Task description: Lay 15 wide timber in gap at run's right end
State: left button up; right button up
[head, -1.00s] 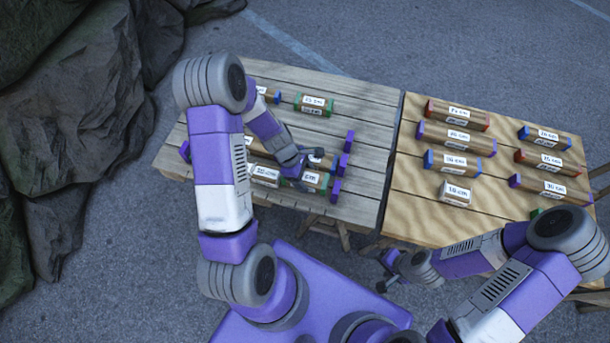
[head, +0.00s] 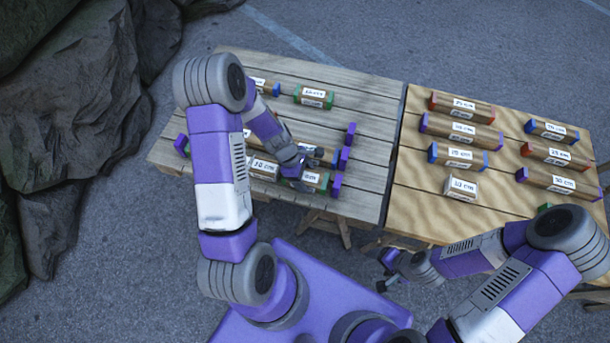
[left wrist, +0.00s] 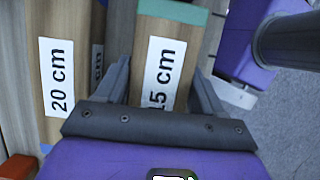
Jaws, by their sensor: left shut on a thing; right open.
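My left gripper (head: 297,170) is shut on the 15 cm timber (head: 316,181), low over the left table. In the left wrist view, the jaws (left wrist: 162,88) straddle this brown timber (left wrist: 172,55), with a green end and a white "15 cm" label. In the head view it lies in the front row beside a purple block (head: 336,185); whether it touches the table or its neighbours I cannot tell. A 10 cm timber (head: 264,169) lies to its left. A 20 cm timber (left wrist: 58,85) lies alongside in the wrist view. My right gripper (head: 386,276) is open and empty, in front of the tables.
Other purple blocks (head: 345,158) stand at the row ends on the left table (head: 370,115). A green-ended timber (head: 315,97) lies behind. Several labelled timbers (head: 463,131) lie on the right table (head: 410,205). My left arm hides part of the left table.

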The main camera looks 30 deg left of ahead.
pick_arm(q)
jog(key=shift+f+b, duration=0.3)
jog(key=shift+f, duration=0.1)
jog(key=o, duration=1.2)
jog(key=shift+o, duration=0.2)
jog(key=shift+r, duration=0.15)
jog(key=p+v, duration=0.3)
jog(key=v, duration=0.4)
jog(key=shift+a+r, duration=0.1)
jog(key=shift+r, duration=0.05)
